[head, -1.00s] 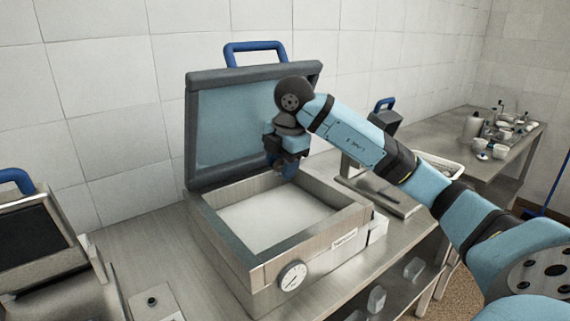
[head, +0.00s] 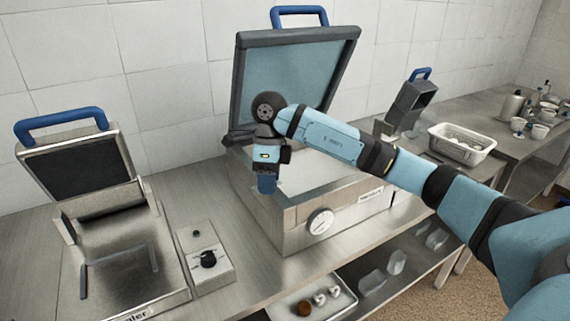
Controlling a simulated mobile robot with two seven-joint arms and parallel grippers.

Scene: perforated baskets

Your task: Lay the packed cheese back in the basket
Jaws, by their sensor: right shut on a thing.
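My right gripper (head: 267,184) points down over the front left edge of the open vacuum sealer (head: 290,215). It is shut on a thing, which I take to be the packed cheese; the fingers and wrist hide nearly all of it. A pale perforated basket (head: 452,150) stands on the counter at the right, beyond my right forearm, with whitish items inside. My right gripper is well to the left of this basket. My left gripper is not in view.
The sealer's raised lid (head: 300,75) stands behind my right wrist. An open grill-like machine (head: 125,265) with a blue handle is at the left. A dark device (head: 408,105) stands left of the basket. A tray (head: 340,311) with small items sits on the lower shelf.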

